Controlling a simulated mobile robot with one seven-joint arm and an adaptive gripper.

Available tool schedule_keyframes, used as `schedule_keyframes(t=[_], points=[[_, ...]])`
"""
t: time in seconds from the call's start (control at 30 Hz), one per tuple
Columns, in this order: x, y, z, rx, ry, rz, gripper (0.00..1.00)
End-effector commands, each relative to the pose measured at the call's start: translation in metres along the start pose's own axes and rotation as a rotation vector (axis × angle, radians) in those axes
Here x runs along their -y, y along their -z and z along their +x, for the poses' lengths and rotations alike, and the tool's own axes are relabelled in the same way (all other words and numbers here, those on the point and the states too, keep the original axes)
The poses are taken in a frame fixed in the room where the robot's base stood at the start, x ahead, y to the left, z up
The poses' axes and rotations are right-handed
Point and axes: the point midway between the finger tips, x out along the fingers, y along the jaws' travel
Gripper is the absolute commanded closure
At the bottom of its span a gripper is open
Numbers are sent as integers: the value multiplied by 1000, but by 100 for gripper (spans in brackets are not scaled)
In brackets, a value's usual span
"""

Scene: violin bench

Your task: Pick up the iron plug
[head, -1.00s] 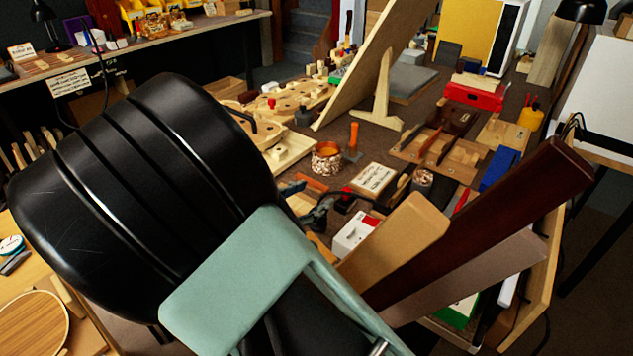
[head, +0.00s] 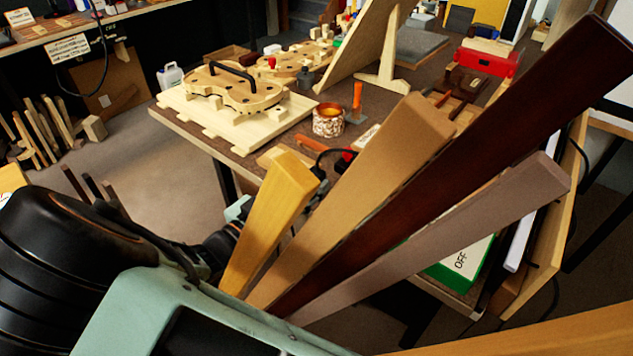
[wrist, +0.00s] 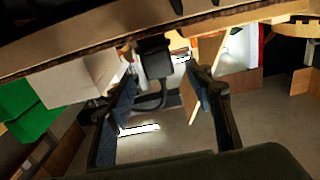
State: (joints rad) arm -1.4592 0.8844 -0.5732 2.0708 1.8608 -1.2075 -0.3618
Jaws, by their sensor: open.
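A black block with a dark looping cable, which looks like the iron plug (wrist: 154,57), shows in the wrist view near the bench edge. My gripper (wrist: 161,76) is open, with one finger on each side of the plug in the picture. The plug appears beyond or level with the fingertips; I cannot tell the exact depth, and no contact is clear. In the head view my gripper is low by the near left side of the bench, its fingertips partly hidden behind upright wooden pieces. The plug cannot be made out there.
Several long wooden pieces (head: 440,160) stand up in front of the bench (head: 205,138). A black cable (head: 330,156) lies on the bench behind them. A copper-coloured pot (head: 328,121) and a violin mould (head: 232,90) are farther back.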

Motion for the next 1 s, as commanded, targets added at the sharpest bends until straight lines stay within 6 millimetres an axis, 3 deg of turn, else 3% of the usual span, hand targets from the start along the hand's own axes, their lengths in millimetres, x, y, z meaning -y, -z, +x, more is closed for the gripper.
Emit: schedule_keyframes(t=[0.23, 0.53, 0.93, 1.0], points=[[0, -3, 35, -1, -1, 1, 52], [0, -1, 41, -1, 0, 0, 52], [0, -1, 41, 0, 0, 1, 95], [0, -1, 41, -1, 0, 1, 95]])
